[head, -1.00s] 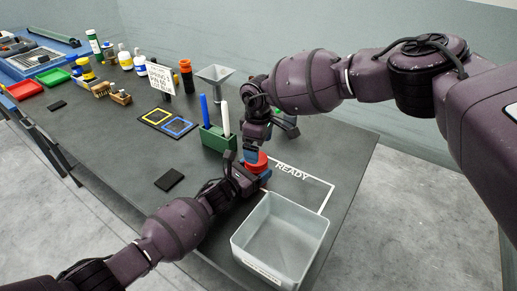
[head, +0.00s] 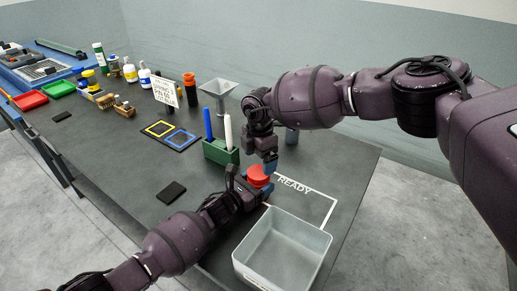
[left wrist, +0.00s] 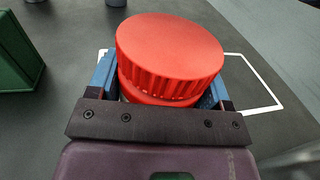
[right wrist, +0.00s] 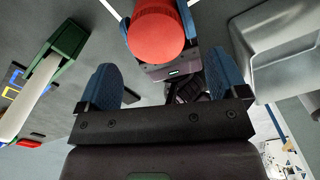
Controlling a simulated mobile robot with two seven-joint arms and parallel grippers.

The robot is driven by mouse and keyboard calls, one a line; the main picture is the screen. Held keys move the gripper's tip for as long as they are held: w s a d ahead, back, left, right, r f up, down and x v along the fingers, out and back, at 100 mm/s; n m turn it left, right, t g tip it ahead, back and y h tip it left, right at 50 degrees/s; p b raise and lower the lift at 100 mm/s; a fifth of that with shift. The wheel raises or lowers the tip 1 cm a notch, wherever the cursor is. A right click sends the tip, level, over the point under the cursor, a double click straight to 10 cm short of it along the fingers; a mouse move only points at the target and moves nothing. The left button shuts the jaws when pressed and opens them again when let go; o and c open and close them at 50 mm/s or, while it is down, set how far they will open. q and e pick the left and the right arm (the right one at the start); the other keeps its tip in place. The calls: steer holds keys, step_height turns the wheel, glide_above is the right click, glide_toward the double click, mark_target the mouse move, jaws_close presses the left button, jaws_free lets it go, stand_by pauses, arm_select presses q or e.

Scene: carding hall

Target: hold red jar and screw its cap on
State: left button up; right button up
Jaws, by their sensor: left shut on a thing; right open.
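The red jar (left wrist: 150,97) stands in my left gripper (head: 256,188), which is shut on its body between blue pads. The ribbed red cap (left wrist: 170,48) sits on top of the jar; it also shows in the head view (head: 259,173). I cannot tell how far it is threaded. My right gripper (right wrist: 163,85) is open and empty. In the right wrist view the cap (right wrist: 156,38) lies beyond the fingertips, not between the pads.
A grey bin (head: 237,258) stands at the near edge, beside the white READY outline (head: 318,194). A green holder (head: 220,153) with a blue and a white marker is left of the right gripper. Table between is clear.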

steer(key=n, duration=0.5)
steer(key=shift+r+n, duration=0.15)
steer(key=shift+n, duration=0.25)
steer(key=n, duration=0.5)
steer(key=shift+a+r, duration=0.1)
steer(key=shift+r, duration=0.05)
steer(key=n, duration=0.6)
steer(key=shift+r, duration=0.2)
steer(key=n, duration=0.4)
steer(key=shift+r, duration=0.1)
steer(key=n, duration=0.4)
steer(key=shift+r, duration=0.15)
steer(key=n, duration=0.5)
steer(key=shift+w+r+n, duration=0.1)
steer(key=shift+r+n, duration=0.1)
steer(key=shift+n, duration=0.2)
steer(key=n, duration=0.5)
steer(key=shift+r, duration=0.15)
steer(key=n, duration=0.5)
steer(key=shift+w+r, duration=0.1)
steer(key=shift+r, duration=0.1)
